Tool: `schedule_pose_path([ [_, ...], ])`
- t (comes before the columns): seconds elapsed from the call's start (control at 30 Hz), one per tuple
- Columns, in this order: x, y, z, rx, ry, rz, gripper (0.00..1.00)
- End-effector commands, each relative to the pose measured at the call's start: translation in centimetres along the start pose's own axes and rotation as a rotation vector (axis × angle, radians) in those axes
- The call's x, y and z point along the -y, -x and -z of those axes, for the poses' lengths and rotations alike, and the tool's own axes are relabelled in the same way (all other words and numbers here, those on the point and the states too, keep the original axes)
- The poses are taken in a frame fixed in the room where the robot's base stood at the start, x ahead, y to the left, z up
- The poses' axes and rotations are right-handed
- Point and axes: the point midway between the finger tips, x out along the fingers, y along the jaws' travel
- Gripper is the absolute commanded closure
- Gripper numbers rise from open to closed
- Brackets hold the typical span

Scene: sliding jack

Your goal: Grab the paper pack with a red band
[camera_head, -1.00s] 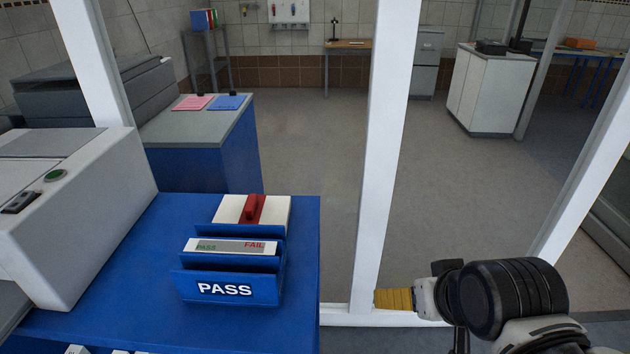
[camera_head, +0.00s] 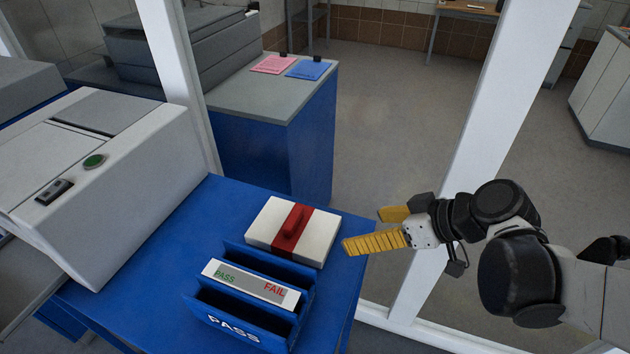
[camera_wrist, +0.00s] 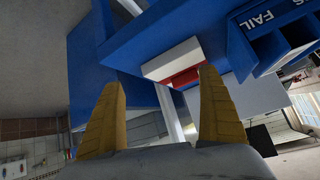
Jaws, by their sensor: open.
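The white paper pack with a red band (camera_head: 268,226) lies flat on the blue table, just behind the blue PASS/FAIL holder. A raised red grip stands on its band. My gripper (camera_head: 362,229) has yellow fingers, spread and empty, to the right of the pack near the table's right edge. In the wrist view, the pack (camera_wrist: 176,64) shows beyond the open fingers (camera_wrist: 160,105), its red band near the right fingertip. The fingers do not touch it.
The blue holder (camera_head: 240,318) with a PASS/FAIL strip (camera_head: 250,283) stands in front of the pack. A white machine (camera_head: 100,175) stands at left. White frame posts (camera_head: 480,165) rise behind my gripper. Pink (camera_head: 272,64) and blue sheets (camera_head: 306,69) lie on the rear cabinet.

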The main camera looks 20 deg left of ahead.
Motion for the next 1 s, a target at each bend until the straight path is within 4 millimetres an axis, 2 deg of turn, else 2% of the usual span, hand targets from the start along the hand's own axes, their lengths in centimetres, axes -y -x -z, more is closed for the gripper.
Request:
schedule_pose_path([
  [0.03, 0.4, -0.8, 1.5, -0.038, 0.066, 0.053, 0.12],
  [0.2, 2.2, -3.0, 3.9, -0.167, 0.259, 0.179, 0.12],
  [0.37, 3.0, -4.2, 4.5, -0.219, 0.330, 0.218, 0.12],
  [0.6, 4.0, -8.0, 5.1, -0.221, 0.335, 0.220, 0.12],
  [0.83, 4.5, -9.9, 5.7, -0.220, 0.334, 0.218, 0.12],
  [1.0, 5.1, -12.4, 6.7, -0.220, 0.335, 0.219, 0.12],
])
